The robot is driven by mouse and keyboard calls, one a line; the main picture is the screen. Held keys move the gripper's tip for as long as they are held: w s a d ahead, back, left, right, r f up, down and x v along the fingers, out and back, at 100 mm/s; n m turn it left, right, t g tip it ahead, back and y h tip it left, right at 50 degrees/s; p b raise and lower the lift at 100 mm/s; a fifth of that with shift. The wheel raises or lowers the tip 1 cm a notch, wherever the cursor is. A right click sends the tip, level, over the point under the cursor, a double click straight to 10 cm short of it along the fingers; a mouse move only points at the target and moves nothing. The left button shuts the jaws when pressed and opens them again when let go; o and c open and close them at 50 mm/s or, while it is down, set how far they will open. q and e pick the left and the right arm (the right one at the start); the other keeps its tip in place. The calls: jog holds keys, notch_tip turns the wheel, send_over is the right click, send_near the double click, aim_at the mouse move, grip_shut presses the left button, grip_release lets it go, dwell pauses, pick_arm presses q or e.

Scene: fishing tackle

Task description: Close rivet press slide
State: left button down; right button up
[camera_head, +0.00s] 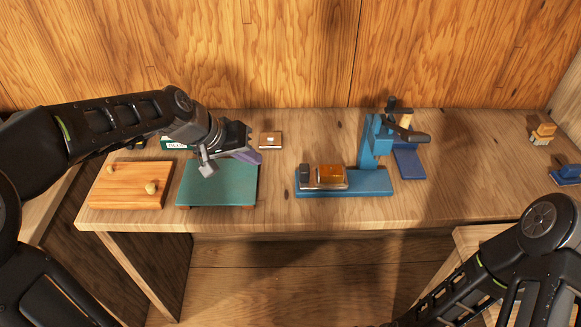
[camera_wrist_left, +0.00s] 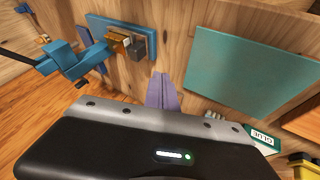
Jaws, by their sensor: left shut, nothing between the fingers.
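The blue rivet press (camera_head: 374,150) stands on the bench right of centre, its long base reaching left. Its slide (camera_head: 332,186), a metal carriage with an amber block and a dark grip at its left end, sits on the left part of the base, apart from the column. In the left wrist view the press (camera_wrist_left: 72,64) is at upper left, with its slide (camera_wrist_left: 137,46) beside it. My left gripper (camera_head: 248,157) is shut and empty, above the green mat, left of the slide and not touching it. My right gripper is outside the views.
The green mat (camera_head: 215,190) and a wooden board with knobs (camera_head: 125,190) lie left of the press. A glue box (camera_head: 174,142) and a small case (camera_head: 270,140) are behind. A brush (camera_head: 543,134) stands far right. Bench between mat and press is clear.

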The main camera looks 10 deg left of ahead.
aim_at(336, 170)
pick_arm(q)
jog(key=p+x, duration=0.2)
jog(key=x, duration=0.7)
jog(key=shift+d+f, duration=0.2)
jog(key=shift+f, duration=0.05)
jog(key=shift+w+d+r+p, duration=0.1)
jog(key=shift+w+d+p, duration=0.15)
jog(key=shift+d, duration=0.35)
jog(key=shift+w+d+r+p, duration=0.15)
jog(key=shift+d+p, duration=0.2)
jog(key=shift+d, duration=0.3)
jog(key=shift+w+d+f, duration=0.15)
jog(key=shift+d+f, duration=0.1)
jog(key=shift+d, duration=0.35)
jog(key=w+d, duration=0.1)
jog(key=d, duration=0.6)
jog(key=w+d+b, duration=0.1)
jog(key=d, duration=0.2)
jog(key=shift+w+d, duration=0.35)
jog(key=shift+d, duration=0.05)
jog(key=shift+a, duration=0.15)
